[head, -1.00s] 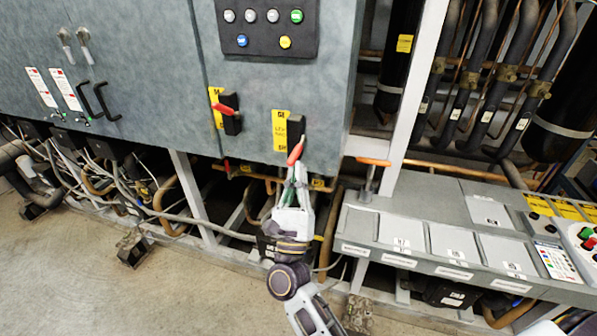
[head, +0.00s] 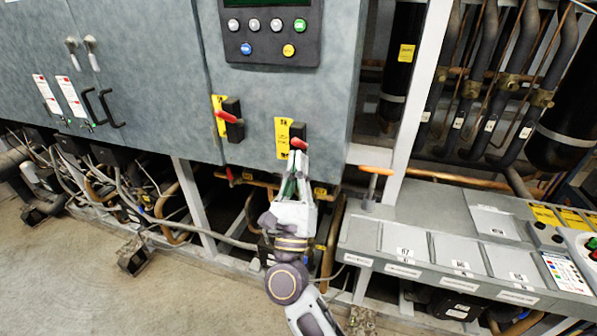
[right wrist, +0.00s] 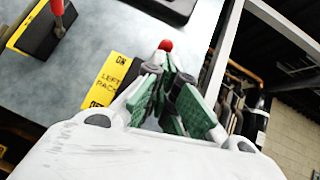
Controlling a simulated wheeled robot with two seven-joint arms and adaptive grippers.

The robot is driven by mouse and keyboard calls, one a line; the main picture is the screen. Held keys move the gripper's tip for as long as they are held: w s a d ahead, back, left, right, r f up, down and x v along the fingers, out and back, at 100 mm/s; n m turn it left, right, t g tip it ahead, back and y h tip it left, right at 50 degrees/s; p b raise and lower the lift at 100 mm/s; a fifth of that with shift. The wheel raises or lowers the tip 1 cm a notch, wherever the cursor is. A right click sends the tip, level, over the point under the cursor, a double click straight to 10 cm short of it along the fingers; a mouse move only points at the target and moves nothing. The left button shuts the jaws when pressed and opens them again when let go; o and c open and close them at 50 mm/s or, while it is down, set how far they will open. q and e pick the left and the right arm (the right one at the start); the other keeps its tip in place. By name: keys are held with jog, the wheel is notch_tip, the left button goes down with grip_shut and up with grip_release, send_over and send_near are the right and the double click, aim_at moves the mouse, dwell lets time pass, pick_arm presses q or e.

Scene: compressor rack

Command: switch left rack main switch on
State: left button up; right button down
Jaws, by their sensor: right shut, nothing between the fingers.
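The left rack main switch (head: 298,132) is a black block with a red handle (head: 300,143) on the grey cabinet, beside a yellow label (head: 283,138). The right wrist view shows the label (right wrist: 110,76) reading "LEFT RACK", with the red handle tip (right wrist: 165,45) just beyond my fingers. My right gripper (head: 298,160) is shut and empty, directly below the handle. Its green-padded fingertips (right wrist: 168,68) meet at or very near the handle; contact is unclear. The fingers partly hide the switch. My left gripper is not in view.
A similar switch (head: 232,118) with a red handle sits to the left. A button panel (head: 270,38) is above. Pipes and cables run below the cabinet.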

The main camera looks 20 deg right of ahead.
jog(key=shift+r, duration=0.15)
dwell(0.5)
jog(key=v, duration=0.7)
dwell(0.3)
jog(key=shift+s+a+n, duration=0.1)
jog(key=shift+a+n, duration=0.1)
jog(key=shift+n, duration=0.2)
